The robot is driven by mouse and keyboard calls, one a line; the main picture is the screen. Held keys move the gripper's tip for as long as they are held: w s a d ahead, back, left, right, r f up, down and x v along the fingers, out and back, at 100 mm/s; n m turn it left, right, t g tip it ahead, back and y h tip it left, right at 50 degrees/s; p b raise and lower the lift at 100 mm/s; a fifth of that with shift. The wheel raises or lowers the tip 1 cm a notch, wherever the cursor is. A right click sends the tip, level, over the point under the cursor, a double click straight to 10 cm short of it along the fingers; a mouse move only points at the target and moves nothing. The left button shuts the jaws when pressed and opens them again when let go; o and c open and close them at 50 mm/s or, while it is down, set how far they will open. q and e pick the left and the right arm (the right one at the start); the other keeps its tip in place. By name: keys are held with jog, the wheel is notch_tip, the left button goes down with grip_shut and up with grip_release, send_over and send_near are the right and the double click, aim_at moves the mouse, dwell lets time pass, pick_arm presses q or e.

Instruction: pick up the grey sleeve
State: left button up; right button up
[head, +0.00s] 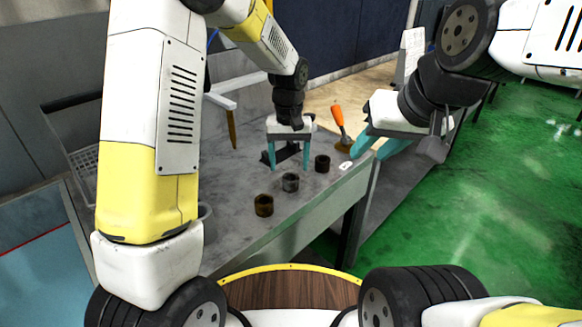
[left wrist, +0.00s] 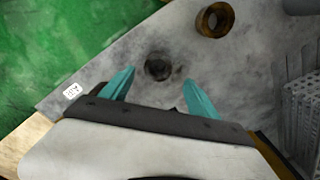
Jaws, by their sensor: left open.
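The grey sleeve (head: 290,182) is a short hollow cylinder standing on the grey table, between a brown sleeve (head: 264,205) and a black sleeve (head: 322,163). My left gripper (head: 290,168) points down with its teal fingers apart, just behind the grey sleeve in the head view. In the left wrist view the grey sleeve (left wrist: 158,66) shows just beyond the open fingertips (left wrist: 159,77), roughly centred between them, with nothing held.
A brush with an orange handle (head: 339,122) is near the table's back right edge. A small white tag (head: 345,165) lies near the right edge. A wire basket (head: 84,165) is at the left. Green floor (head: 480,230) is open to the right.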

aim_at(291, 177)
pick_arm(q)
jog(key=f, duration=0.5)
jog(key=shift+s+d+f, duration=0.2)
jog(key=shift+s+f, duration=0.05)
grip_shut()
